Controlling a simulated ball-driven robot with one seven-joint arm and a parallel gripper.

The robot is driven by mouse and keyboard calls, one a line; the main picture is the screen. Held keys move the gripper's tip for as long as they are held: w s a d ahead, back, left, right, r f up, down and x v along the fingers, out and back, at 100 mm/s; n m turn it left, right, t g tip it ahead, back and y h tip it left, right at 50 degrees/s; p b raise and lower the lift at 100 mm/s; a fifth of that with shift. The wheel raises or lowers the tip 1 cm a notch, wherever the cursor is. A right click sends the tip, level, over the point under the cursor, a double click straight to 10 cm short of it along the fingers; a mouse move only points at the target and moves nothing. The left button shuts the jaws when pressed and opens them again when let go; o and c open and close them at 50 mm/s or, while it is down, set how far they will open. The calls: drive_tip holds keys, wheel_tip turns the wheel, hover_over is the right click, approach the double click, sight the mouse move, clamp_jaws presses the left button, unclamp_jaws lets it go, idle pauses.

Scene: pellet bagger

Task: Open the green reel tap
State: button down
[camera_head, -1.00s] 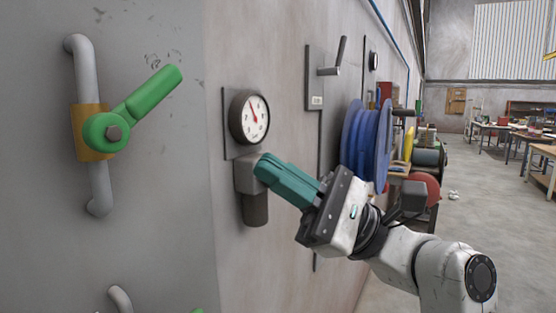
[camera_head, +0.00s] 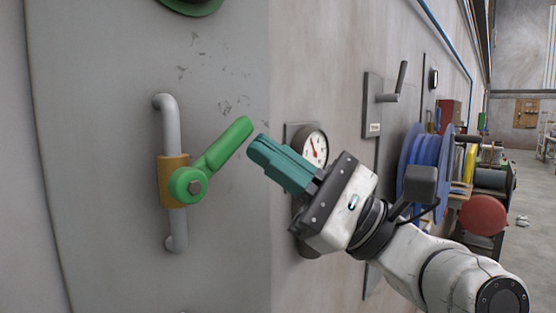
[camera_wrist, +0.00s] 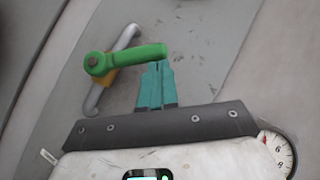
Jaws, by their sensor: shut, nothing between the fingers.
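The green tap handle (camera_head: 214,160) is a lever on a brass valve body (camera_head: 172,182), set in a grey vertical pipe (camera_head: 170,122) on the grey panel. The lever slants up and to the right from its pivot. My gripper (camera_head: 256,146) is shut and empty, with teal fingers. Its tips are just right of the lever's free end in the head view. In the wrist view the green lever (camera_wrist: 135,55) lies across just beyond the fingertips (camera_wrist: 157,66). I cannot tell whether they touch.
A round gauge (camera_head: 313,147) is on the wall behind my gripper, partly hidden. A grey box with a crank lever (camera_head: 385,97) and a blue reel (camera_head: 425,160) are further right. A green round part (camera_head: 192,5) shows at the top edge.

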drive_tip(key=shift+r+n, duration=0.15)
drive_tip(key=shift+n, duration=0.15)
drive_tip(key=shift+s+a+r+n+g+h+p, duration=0.15)
drive_tip(key=shift+r+n+g+h, duration=0.3)
drive_tip(key=shift+n+g, duration=0.3)
drive_tip(key=shift+s+r+n+g+h+p, duration=0.15)
drive_tip(key=shift+r+n+g+h, duration=0.1)
drive_tip(key=shift+r+n+g, duration=0.45)
drive_tip(key=r+n+h+p, duration=0.1)
drive_tip(key=n, duration=0.1)
drive_tip(key=s+a+r+n+g+h+p, duration=0.1)
drive_tip(key=n, duration=0.1)
drive_tip(key=s+r+n+g+h+p, duration=0.1)
drive_tip(key=n+h, duration=0.1)
drive_tip(key=shift+a+r+n+g+p, duration=0.25)
drive_tip(key=shift+a+p, duration=0.15)
drive_tip(key=shift+s+a+r+n+h+p, duration=0.3)
drive_tip(key=shift+s+a+n+h+p, duration=0.25)
drive_tip(key=shift+n+h+p, duration=0.3)
drive_tip(key=shift+s, duration=0.1)
